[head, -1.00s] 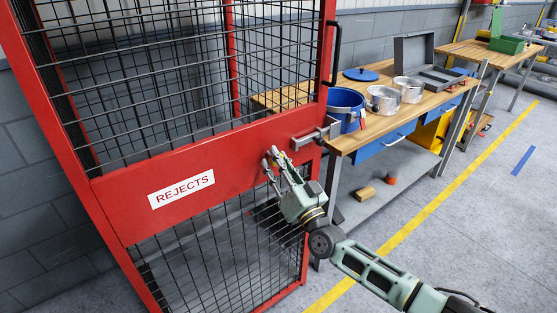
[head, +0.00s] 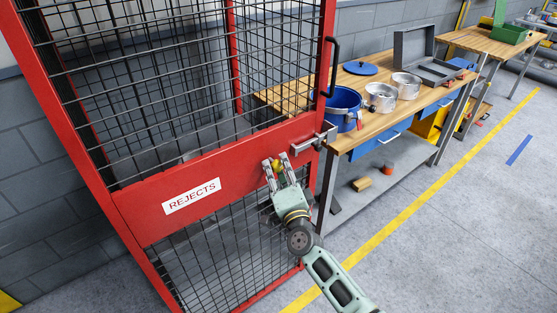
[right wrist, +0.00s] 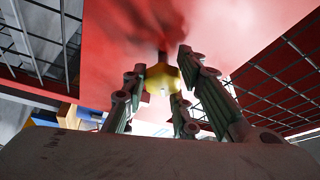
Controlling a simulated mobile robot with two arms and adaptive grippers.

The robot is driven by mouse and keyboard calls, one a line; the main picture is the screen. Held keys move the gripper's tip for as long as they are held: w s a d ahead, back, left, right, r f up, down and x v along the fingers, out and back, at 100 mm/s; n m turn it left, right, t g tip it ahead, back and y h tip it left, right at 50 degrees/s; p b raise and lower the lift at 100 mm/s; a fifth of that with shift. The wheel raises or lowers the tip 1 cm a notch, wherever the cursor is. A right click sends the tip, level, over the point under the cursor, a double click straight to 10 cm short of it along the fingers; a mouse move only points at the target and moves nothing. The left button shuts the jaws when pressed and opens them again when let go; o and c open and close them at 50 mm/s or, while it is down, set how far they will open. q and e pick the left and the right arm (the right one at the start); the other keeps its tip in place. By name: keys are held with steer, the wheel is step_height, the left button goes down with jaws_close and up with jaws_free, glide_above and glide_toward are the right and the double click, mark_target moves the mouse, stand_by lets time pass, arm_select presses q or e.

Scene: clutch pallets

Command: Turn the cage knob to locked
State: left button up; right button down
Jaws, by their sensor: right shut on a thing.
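The cage door's red panel (head: 235,180) carries a white REJECTS sign (head: 192,196) in the head view. My right gripper (head: 276,166) is at the panel's right part, just left of the grey latch bar (head: 314,139). It is shut on the small brass-yellow cage knob (right wrist: 162,80), which shows between the fingers (right wrist: 160,90) in the right wrist view. The fingers hide part of the knob, and I cannot read its turned position. My left gripper is not in view.
Black wire mesh (head: 215,250) fills the door above and below the panel. A black handle (head: 329,68) is on the door's right post. Right of the cage, a wooden bench (head: 365,135) holds a blue bucket (head: 341,110) and metal pots.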

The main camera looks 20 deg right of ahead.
steer(key=m+g+p, duration=0.1)
steer(key=m+p, duration=0.1)
steer(key=m+g+p, duration=0.1)
steer(key=m+p, duration=0.1)
steer(key=p, duration=0.1)
steer(key=shift+s+a+f+m+h, duration=0.1)
steer(key=shift+s+f+m+h, duration=0.1)
steer(key=shift+m+h, duration=0.15)
steer(key=shift+f+m+g+p, duration=0.1)
steer(key=shift+m+g+p, duration=0.2)
steer(key=shift+m+p, duration=0.55)
steer(key=shift+a, duration=0.1)
steer(key=shift+f+p, duration=0.1)
steer(key=shift+p, duration=0.2)
steer(key=c, duration=1.7)
jaws_free()
steer(key=shift+o, duration=0.8)
steer(key=shift+w, duration=0.15)
steer(key=shift+r, duration=0.25)
